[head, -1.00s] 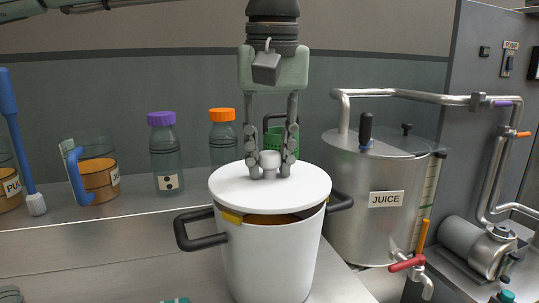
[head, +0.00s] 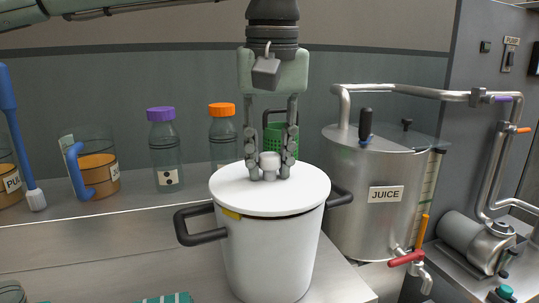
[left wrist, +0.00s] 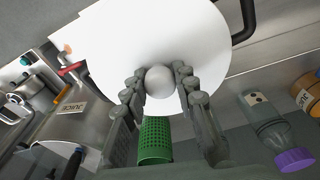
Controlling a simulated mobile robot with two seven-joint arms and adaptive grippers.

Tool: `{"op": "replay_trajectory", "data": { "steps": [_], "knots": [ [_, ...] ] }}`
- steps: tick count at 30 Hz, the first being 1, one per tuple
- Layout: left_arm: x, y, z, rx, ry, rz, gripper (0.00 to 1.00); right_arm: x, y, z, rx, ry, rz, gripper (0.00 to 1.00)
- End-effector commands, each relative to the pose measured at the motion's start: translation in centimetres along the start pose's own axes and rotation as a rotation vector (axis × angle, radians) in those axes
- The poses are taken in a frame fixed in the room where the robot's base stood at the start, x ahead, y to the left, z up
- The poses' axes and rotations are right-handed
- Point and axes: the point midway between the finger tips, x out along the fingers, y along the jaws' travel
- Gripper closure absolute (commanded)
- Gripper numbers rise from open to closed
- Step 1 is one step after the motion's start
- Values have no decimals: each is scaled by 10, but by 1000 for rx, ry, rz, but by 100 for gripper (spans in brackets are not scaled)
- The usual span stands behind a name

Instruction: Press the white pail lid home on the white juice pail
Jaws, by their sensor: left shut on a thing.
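The white pail lid (head: 300,195) lies over the mouth of the white juice pail (head: 268,258). The lid looks nearly level, with a thin dark line and a bit of yellow under its front left edge. Whether it is fully seated all round I cannot tell. My left gripper (head: 270,172) points down and is shut on the lid's round knob. In the left wrist view the knob (left wrist: 160,81) sits between the two fingers, with the white lid (left wrist: 115,45) behind it. The pail's far rim is hidden. My right gripper is not in view.
A steel juice tank (head: 365,215) with pipes and a red-handled tap (head: 407,258) stands close on the right. A green basket (head: 275,135) is behind the gripper. Bottles with purple (head: 160,114) and orange (head: 221,109) caps and a jug (head: 97,175) stand on the back ledge.

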Motion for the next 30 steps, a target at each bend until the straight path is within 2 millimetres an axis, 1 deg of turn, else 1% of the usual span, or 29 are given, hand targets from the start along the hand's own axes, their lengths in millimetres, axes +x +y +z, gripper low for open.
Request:
{"op": "replay_trajectory", "data": {
  "steps": [2,3,8,9,17,20,23,30],
  "knots": [
    [2,0,0,0,0,0,100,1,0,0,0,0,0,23],
    [2,0,0,0,1,0,70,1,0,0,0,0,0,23],
    [2,0,0,0,1,0,50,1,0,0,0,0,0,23],
    [2,0,0,0,1,0,48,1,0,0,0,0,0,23],
    [2,0,0,0,0,0,48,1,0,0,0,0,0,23],
    [-4,0,0,0,1,1,48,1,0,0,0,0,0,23],
    [-18,1,0,0,2,2,48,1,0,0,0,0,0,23],
    [-69,1,0,-1,2,2,48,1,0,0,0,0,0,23]
  ]
}}
